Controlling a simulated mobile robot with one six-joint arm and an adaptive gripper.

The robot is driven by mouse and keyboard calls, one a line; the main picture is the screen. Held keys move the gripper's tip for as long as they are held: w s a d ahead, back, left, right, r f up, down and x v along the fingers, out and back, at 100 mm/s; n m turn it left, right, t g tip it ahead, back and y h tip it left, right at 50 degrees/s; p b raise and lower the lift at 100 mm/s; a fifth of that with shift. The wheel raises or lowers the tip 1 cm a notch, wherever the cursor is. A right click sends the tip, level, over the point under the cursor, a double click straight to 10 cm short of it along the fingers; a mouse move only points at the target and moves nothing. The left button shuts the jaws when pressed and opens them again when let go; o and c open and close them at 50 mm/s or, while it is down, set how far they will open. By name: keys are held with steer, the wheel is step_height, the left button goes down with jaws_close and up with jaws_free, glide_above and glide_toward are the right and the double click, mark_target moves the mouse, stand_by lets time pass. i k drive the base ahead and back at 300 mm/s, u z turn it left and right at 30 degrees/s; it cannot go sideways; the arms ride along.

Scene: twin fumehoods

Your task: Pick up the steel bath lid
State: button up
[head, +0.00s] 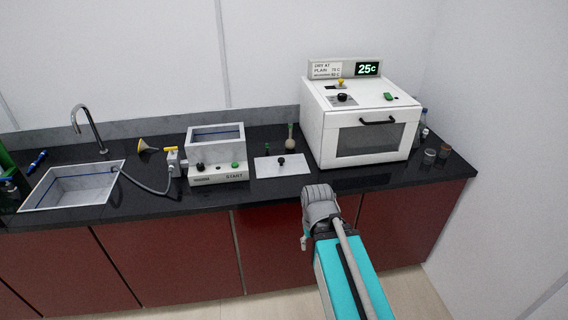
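The steel bath lid (267,168) is a flat, light grey plate with a black knob (282,160). It lies on the dark counter between the bath and the white oven. The bath (200,175) is a steel box with an open top, a black knob, a green button and a START label. My gripper (319,191) is at the counter's front edge, to the right of and nearer than the lid, apart from it in the picture. Its fingers cannot be made out, so I cannot tell whether it is open.
The white oven (315,130) stands right of the lid. A small flask (290,140) and a dark green-topped item (267,149) stand behind the lid. A hose (150,188) runs from the bath's left side towards the sink (70,187). Glassware (430,155) stands at far right.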

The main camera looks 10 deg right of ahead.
mark_target(266, 167)
steer(key=i, duration=0.9)
steer(key=u, duration=0.05)
